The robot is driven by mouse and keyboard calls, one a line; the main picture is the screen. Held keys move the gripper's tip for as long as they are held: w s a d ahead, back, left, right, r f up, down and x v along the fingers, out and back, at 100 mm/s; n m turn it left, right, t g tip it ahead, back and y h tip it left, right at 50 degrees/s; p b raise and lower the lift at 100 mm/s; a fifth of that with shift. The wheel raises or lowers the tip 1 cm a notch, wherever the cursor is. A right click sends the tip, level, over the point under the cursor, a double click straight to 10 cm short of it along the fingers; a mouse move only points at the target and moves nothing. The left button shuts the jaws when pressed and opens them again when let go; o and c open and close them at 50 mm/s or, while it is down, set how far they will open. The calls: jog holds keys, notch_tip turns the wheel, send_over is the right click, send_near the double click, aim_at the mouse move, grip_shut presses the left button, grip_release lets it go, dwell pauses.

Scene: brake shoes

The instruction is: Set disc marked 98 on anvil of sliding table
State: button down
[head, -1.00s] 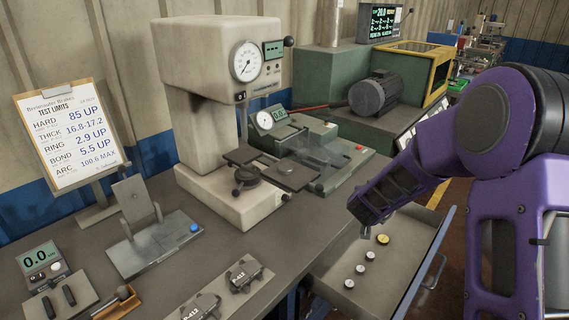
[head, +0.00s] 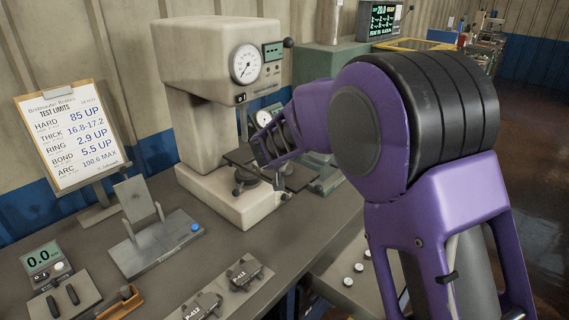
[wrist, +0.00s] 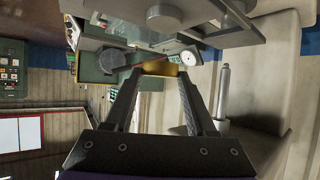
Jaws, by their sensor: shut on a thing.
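My gripper (head: 275,183) is at the bench tester (head: 208,110), over the front of its sliding table. The disc is hidden in the head view. My gripper hides the right part of the table, and I cannot tell whether the disc touches the anvil.
Three pale discs (head: 348,281) lie in the open drawer at the bench's front. A limits board (head: 70,135), a fixture with a blue button (head: 155,240), a small gauge reading 0.0 (head: 42,258) and brake shoes (head: 243,273) stand left and front. My arm covers the right side.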

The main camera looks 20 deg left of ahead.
aim_at(284, 171)
jog(key=shift+f+b, duration=0.75)
jog(key=shift+f, duration=1.5)
jog(key=shift+f, duration=0.15)
jog(key=shift+c, duration=1.1)
grip_release()
jog(key=shift+s+r, duration=0.15)
jog(key=shift+r, duration=0.1)
jog(key=p+v, duration=0.1)
jog(key=v, duration=1)
jog(key=shift+s+p, duration=0.25)
jog(key=shift+p, duration=0.1)
